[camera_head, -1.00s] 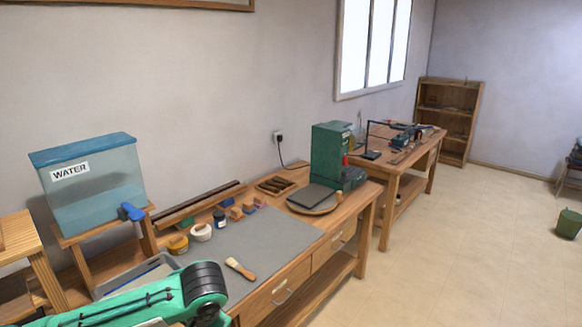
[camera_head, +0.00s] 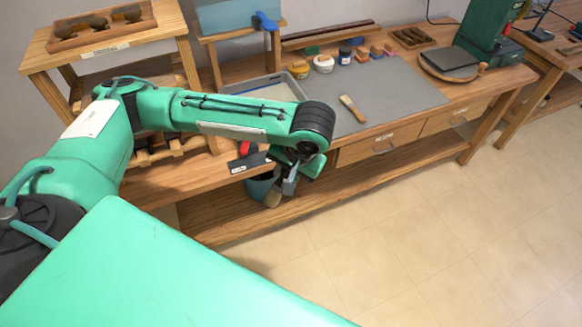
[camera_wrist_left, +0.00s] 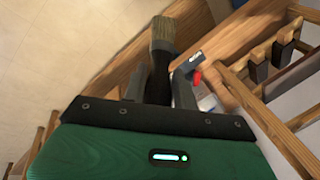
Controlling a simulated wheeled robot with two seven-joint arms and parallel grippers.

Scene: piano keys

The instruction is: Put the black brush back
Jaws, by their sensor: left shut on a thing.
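My left gripper (camera_head: 288,184) is in front of the bench edge, pointing down. In the left wrist view, my left gripper (camera_wrist_left: 160,82) is shut on the black brush (camera_wrist_left: 162,42), whose dark handle sits between the fingers and whose tan bristles point away. In the head view the bristles of the black brush (camera_head: 272,199) hang below the fingers; the handle is mostly hidden. A wooden rack (camera_head: 165,148) with dark-handled items stands left of the gripper, partly behind my arm. The rack also shows in the left wrist view (camera_wrist_left: 236,92). My right gripper is not in view.
A black piece with a white label (camera_head: 250,162) lies by the bench edge, close to the gripper. Open floor (camera_head: 420,240) lies in front.

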